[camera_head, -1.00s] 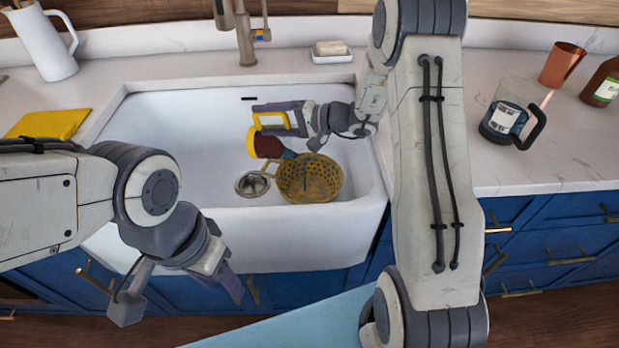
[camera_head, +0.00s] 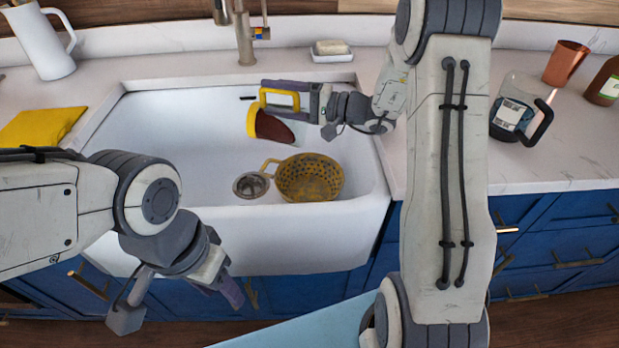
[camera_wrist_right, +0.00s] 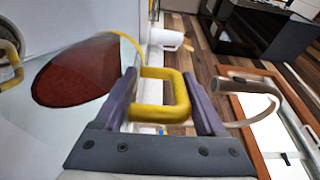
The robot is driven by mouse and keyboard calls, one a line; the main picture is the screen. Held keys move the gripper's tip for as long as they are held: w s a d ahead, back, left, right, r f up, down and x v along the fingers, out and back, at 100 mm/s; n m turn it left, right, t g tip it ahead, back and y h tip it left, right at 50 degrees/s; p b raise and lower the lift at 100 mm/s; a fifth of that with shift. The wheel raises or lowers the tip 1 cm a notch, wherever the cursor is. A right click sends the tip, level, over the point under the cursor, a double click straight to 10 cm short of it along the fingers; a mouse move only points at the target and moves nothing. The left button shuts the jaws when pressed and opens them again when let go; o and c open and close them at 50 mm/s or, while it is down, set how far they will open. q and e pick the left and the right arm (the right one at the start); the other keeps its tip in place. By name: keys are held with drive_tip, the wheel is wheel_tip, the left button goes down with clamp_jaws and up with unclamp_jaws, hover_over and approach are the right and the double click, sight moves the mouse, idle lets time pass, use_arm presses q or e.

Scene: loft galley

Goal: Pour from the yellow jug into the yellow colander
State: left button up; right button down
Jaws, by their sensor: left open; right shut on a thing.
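The yellow jug (camera_head: 252,119) has a yellow rim and handle, a clear body and dark red inside. It is tilted in the air above the sink, up and left of the colander in the head view. My right gripper (camera_head: 292,98) is shut on its handle, which also shows between the fingers in the right wrist view (camera_wrist_right: 160,112). The yellow colander (camera_head: 311,178) sits in the sink basin, handle toward the left, apart from the jug. Its inside is too dim to tell any contents. My left gripper (camera_head: 234,291) is open and empty in front of the sink.
The white sink (camera_head: 180,130) has a drain (camera_head: 251,186) left of the colander. A faucet (camera_head: 245,40) stands behind it. A soap dish (camera_head: 331,52), glass carafe (camera_head: 520,108), copper cup (camera_head: 565,64), brown bottle (camera_head: 604,82), white pitcher (camera_head: 42,42) and yellow cloth (camera_head: 40,127) are around it.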

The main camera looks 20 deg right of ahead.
drive_tip(key=shift+t+y, duration=0.5)
drive_tip(key=shift+y, duration=0.3)
drive_tip(key=shift+s+d+r+b, duration=0.2)
drive_tip(key=shift+d+r+b, duration=0.05)
drive_tip(key=shift+r, duration=0.35)
drive_tip(key=shift+s+d+r+b, duration=0.15)
drive_tip(key=shift+d+r+b, duration=0.1)
drive_tip(key=shift+r, duration=0.35)
drive_tip(key=shift+s+d+r+b, duration=0.2)
drive_tip(key=shift+d+r+b, duration=0.05)
drive_tip(key=shift+r, duration=0.35)
drive_tip(key=shift+s+d+r, duration=0.1)
drive_tip(key=shift+d+r, duration=0.1)
drive_tip(key=shift+r, duration=0.1)
drive_tip(key=shift+s+d+r+y+b, duration=0.2)
drive_tip(key=shift+r+y+b, duration=0.15)
drive_tip(key=shift+r, duration=0.15)
